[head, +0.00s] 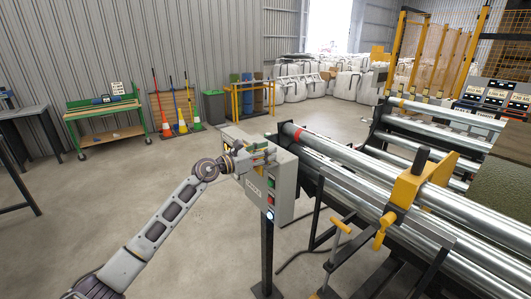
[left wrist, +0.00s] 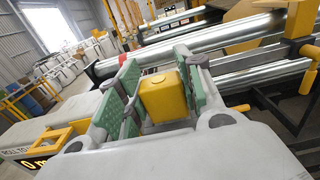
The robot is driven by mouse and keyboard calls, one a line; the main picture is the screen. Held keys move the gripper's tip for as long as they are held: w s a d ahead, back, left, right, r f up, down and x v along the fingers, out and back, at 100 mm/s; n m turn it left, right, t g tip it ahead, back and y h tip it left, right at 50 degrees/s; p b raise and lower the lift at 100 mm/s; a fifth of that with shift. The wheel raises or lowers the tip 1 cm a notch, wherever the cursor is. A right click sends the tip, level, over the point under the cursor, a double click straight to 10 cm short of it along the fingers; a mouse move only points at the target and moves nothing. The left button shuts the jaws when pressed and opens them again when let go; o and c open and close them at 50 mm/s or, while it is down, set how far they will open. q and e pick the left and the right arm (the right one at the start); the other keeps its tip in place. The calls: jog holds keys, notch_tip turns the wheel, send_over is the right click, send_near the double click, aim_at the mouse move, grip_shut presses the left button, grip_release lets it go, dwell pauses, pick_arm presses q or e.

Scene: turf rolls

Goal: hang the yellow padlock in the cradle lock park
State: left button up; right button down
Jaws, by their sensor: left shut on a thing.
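The yellow padlock (left wrist: 165,97) is a blocky yellow body between the green-padded fingers of my left gripper (left wrist: 150,98) in the left wrist view. My left gripper is shut on it. Its shackle cannot be made out. In the head view my left gripper (head: 256,158) is at the upper front of the grey control box (head: 284,185) on a post, and the padlock is too small there to tell apart from nearby yellow parts. I cannot identify the cradle lock park with certainty. My right gripper is not in view.
The control box has red and green buttons. Long steel rollers (head: 350,178) with a yellow clamp (head: 408,185) run to its right. A yellow frame (left wrist: 57,138) shows beside a lit display at the left wrist view's lower left. The floor left of the post is clear.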

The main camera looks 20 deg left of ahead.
pick_arm(q)
jog(key=shift+f, duration=0.2)
jog(key=o, duration=1.1)
jog(key=shift+o, duration=0.2)
jog(key=shift+s+a, duration=0.15)
jog(key=shift+s+a+f, duration=0.1)
jog(key=shift+s+a, duration=0.2)
jog(key=shift+s, duration=0.05)
jog(key=v, duration=1)
jog(key=shift+s+a, duration=0.2)
jog(key=shift+s, duration=0.1)
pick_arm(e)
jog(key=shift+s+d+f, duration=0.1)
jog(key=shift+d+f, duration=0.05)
